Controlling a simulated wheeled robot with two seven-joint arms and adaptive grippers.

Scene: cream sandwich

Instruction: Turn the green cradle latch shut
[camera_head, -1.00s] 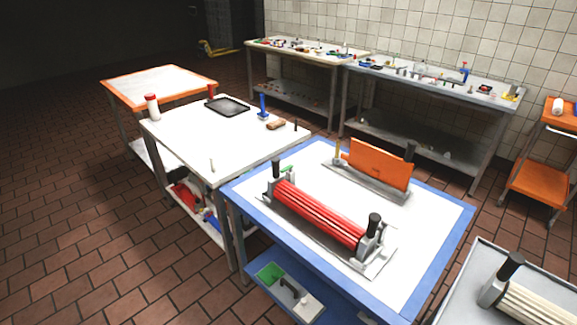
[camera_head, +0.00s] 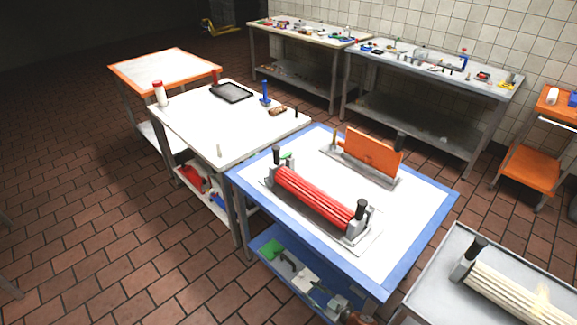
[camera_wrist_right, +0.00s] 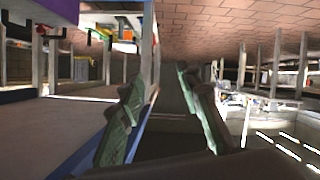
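A small green part (camera_head: 287,155), probably the green latch, shows behind the left end of a grey cradle (camera_head: 357,226) holding red rollers (camera_head: 312,197). The cradle lies on the blue-edged table (camera_head: 415,237) and has a black upright knob at each end. The latch is too small here to tell how it is turned. My right gripper (camera_wrist_right: 158,78) shows in the right wrist view with its two green fingers apart and nothing between them. I cannot make out the latch in that view. My left gripper is not in view.
An orange plate (camera_head: 372,154) stands in a holder behind the rollers. A grey tray table (camera_head: 432,275) with cream rollers (camera_head: 510,296) is at right. A white table (camera_head: 205,128) adjoins at left. Brick floor (camera_head: 90,220) is open at left.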

